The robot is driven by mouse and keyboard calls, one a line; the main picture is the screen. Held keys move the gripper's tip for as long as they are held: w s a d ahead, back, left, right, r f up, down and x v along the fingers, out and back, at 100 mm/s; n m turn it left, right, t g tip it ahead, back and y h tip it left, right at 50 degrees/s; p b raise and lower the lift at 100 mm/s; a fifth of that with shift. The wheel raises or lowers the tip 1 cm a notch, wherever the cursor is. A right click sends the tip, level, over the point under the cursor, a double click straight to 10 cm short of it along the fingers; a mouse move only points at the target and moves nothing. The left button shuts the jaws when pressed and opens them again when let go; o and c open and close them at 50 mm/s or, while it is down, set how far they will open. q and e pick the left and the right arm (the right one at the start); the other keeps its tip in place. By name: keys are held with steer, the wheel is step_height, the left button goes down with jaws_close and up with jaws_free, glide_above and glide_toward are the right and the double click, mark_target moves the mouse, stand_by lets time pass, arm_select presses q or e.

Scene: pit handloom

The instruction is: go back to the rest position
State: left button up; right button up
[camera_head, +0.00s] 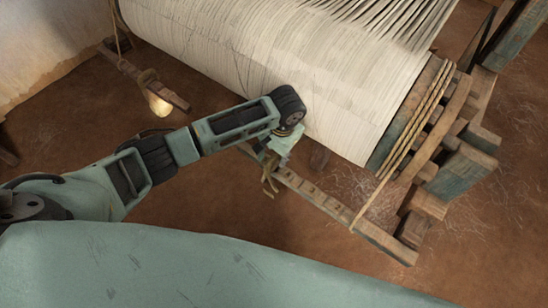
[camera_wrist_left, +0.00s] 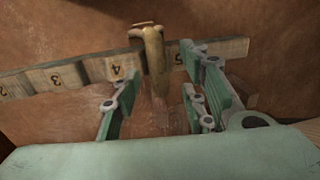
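My left gripper (camera_head: 272,160) is over the numbered wooden bar (camera_head: 310,192) in front of the loom. In the left wrist view, its green-padded fingers (camera_wrist_left: 158,100) stand apart with a gap between them. A tan wooden peg or handle (camera_wrist_left: 154,58) with a short crosspiece on top stands at the bar (camera_wrist_left: 82,72), between the marks 4 and 5. It shows in the picture between the fingers, with visible space on both sides. Whether the fingertips reach around it in depth I cannot tell. My right gripper is not in view.
The loom's white cloth roll (camera_head: 290,70) lies close behind my left forearm. Its wooden end frame (camera_head: 455,150) with cords stands at the right. A glowing lamp (camera_head: 157,98) hangs at the upper left. Bare brown floor (camera_head: 220,205) lies in front of the bar.

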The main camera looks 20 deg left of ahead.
arm_select(q)
step_height(320, 180, up, 9)
steer(key=d, duration=0.1)
steer(key=shift+s+f, duration=0.15)
